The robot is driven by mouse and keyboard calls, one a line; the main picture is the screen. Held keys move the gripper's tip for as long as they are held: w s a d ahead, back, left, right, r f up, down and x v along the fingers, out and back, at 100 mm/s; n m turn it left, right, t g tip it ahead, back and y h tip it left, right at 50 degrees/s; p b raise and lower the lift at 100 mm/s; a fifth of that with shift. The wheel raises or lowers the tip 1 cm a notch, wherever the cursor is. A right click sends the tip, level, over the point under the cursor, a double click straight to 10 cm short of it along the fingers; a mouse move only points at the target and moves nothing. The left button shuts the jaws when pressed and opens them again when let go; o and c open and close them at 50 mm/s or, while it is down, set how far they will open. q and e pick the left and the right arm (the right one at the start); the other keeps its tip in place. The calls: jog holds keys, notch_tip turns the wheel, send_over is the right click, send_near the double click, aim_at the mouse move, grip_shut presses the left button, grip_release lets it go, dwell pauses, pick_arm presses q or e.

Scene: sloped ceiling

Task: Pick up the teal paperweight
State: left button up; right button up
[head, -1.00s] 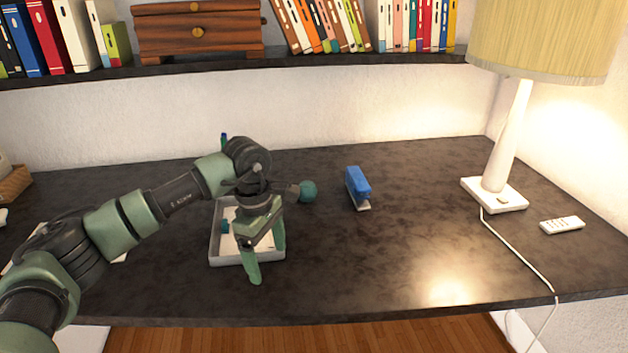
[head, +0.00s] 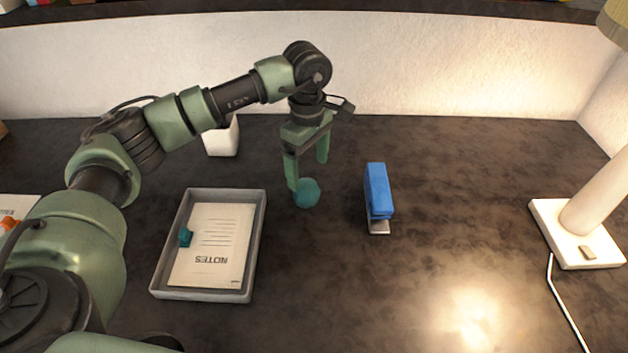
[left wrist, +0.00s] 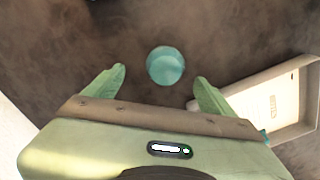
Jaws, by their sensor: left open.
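The teal paperweight (head: 307,193) is a rounded, faceted ball on the dark desk, between the notes tray and the blue stapler. It also shows in the left wrist view (left wrist: 165,65), ahead of the fingertips and roughly centred between them. My left gripper (head: 308,172) is open and empty, above and close to the paperweight; in the head view one finger's tip overlaps the ball's upper left edge. In the left wrist view the fingers (left wrist: 160,75) stand apart on either side, with dark desk visible around the ball. My right gripper is not in view.
A grey tray (head: 258,235) with a notes sheet and a small teal object stands left of the paperweight. A blue stapler (head: 378,190) stands close on the right. A white cup (head: 222,138) is behind my arm. A lamp base (head: 577,233) is far right; desk between is clear.

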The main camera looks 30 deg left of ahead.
aim_at(306, 183)
pick_arm(q)
jog(key=shift+s+f, duration=0.4)
jog(key=shift+f, duration=0.45)
notch_tip(306, 183, down, 5)
jog(key=shift+a+p, duration=0.1)
jog(key=shift+p, duration=0.6)
grip_shut()
